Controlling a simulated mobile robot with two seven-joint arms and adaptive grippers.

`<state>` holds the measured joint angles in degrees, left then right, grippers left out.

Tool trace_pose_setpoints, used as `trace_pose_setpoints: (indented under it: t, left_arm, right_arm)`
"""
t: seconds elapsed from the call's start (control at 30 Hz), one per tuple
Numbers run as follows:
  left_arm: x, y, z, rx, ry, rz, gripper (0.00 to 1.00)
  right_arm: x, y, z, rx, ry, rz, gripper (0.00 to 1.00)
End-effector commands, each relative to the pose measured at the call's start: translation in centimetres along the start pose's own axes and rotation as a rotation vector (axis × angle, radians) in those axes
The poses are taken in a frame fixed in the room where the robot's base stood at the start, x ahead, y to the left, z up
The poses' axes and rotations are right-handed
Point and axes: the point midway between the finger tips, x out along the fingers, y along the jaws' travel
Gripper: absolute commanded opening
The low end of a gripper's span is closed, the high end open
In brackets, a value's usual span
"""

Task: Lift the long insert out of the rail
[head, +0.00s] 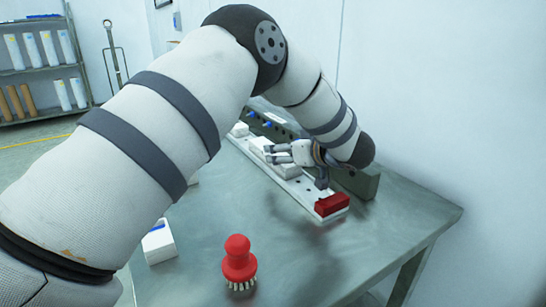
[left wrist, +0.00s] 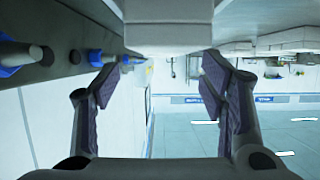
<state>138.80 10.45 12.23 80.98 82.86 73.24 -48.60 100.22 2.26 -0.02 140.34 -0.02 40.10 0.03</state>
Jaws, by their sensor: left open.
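The white rail (head: 297,187) runs along the bench, with white inserts seated along it. One white insert (head: 289,170) lies right by my left gripper (head: 272,153), which partly covers it. I take this as the long insert, but its full length is hidden. In the left wrist view a pale block (left wrist: 167,28) fills the top centre, and my left gripper (left wrist: 162,68) is open with one finger to either side below it. Nothing is visibly held. My right gripper is not in view.
A red block (head: 332,204) sits at the rail's near end. A grey-green fixture with blue knobs (head: 267,123) stands behind the rail. A red-handled brush (head: 238,262) and a white block (head: 158,243) stand on the bench (head: 300,265). The front right of the bench is clear.

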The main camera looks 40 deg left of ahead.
Motion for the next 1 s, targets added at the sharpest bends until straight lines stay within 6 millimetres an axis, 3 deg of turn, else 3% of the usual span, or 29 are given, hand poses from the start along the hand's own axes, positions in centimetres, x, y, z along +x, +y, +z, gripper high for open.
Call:
trace_pose_setpoints:
  t: [0.23,0.47,0.73,0.77,1.0]
  left_arm:
    - [4.3,-0.6,0.3,-0.002,0.000,-0.004,0.65]
    - [4.8,-0.5,0.2,-0.002,0.000,-0.001,0.65]
    - [4.8,-0.5,0.2,-0.002,0.000,-0.001,0.04]
    - [4.8,-0.5,0.2,-0.002,0.000,-0.001,0.00]
    - [4.7,-0.5,0.0,-0.004,0.002,-0.001,0.00]
  right_arm:
    - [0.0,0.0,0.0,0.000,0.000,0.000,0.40]
    - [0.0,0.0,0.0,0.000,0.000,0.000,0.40]
    - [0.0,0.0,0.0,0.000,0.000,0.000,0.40]
    - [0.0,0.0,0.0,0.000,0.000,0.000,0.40]
    - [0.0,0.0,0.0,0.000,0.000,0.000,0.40]
